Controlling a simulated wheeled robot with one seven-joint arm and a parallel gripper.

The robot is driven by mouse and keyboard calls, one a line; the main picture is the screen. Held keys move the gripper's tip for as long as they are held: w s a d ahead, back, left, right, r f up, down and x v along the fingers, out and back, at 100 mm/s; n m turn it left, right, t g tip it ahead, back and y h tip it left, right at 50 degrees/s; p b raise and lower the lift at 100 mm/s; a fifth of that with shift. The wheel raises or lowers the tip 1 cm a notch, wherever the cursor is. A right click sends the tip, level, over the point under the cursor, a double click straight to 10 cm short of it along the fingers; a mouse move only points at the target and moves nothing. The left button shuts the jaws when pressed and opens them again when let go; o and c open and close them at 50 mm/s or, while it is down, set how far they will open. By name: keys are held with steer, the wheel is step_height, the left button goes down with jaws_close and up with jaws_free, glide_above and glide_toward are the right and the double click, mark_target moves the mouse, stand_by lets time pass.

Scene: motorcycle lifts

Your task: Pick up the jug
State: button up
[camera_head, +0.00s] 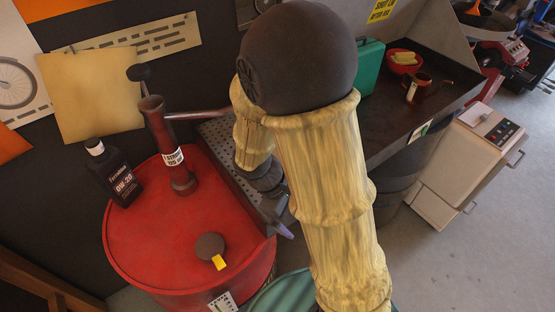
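A small dark brown vessel with a pale label and a thin handle (418,91) stands upright on the dark workbench (448,78) at the upper right; it looks like the jug, but it is small in view. My arm, in a cream padded sleeve with a dark round elbow, fills the middle of the picture. My gripper (280,216) is below and left of the elbow, beside the right edge of the red drum (150,240), well apart from the vessel. Its fingers are mostly hidden, so its opening cannot be told.
On the drum stand a black oil bottle (113,172), a dark red pump with a lever (166,145) and a round cap (210,247). A red bowl with yellow contents (403,63) and a green case (367,66) are near the vessel. A pale cabinet (465,165) stands at right.

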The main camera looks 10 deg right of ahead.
steer(key=w+f+n+t+h+b, duration=0.1)
steer(key=w+n+h, duration=0.1)
steer(key=n, duration=0.1)
steer(key=w+a+f+n+t+h+b, duration=0.1)
steer(key=w+n+h, duration=0.1)
steer(key=n, duration=0.1)
steer(key=w+a+f+n+t+h, duration=0.1)
steer(key=w+n+t+h, duration=0.1)
steer(key=h, duration=0.1)
steer(key=shift+w+a+f+n+b, duration=0.1)
steer(key=shift+a+f+n+b, duration=0.05)
steer(key=shift+f+n+b, duration=0.25)
steer(key=w+a+n+t, duration=0.1)
steer(key=w+a+n+t+h+b, duration=0.1)
steer(key=a+n+t, duration=0.1)
steer(key=w+a+n+t, duration=0.1)
steer(key=w+a+t, duration=0.1)
steer(key=shift+f+n, duration=0.2)
steer(key=shift+n, duration=0.1)
steer(key=a+n+t, duration=0.1)
steer(key=w+a+n+t, duration=0.1)
steer(key=a+t, duration=0.1)
steer(key=w+a+n+t+b, duration=0.1)
steer(key=a+n+t, duration=0.1)
steer(key=shift+w+a+r, duration=0.15)
steer(key=shift+a+r, duration=0.05)
steer(key=shift+a, duration=0.05)
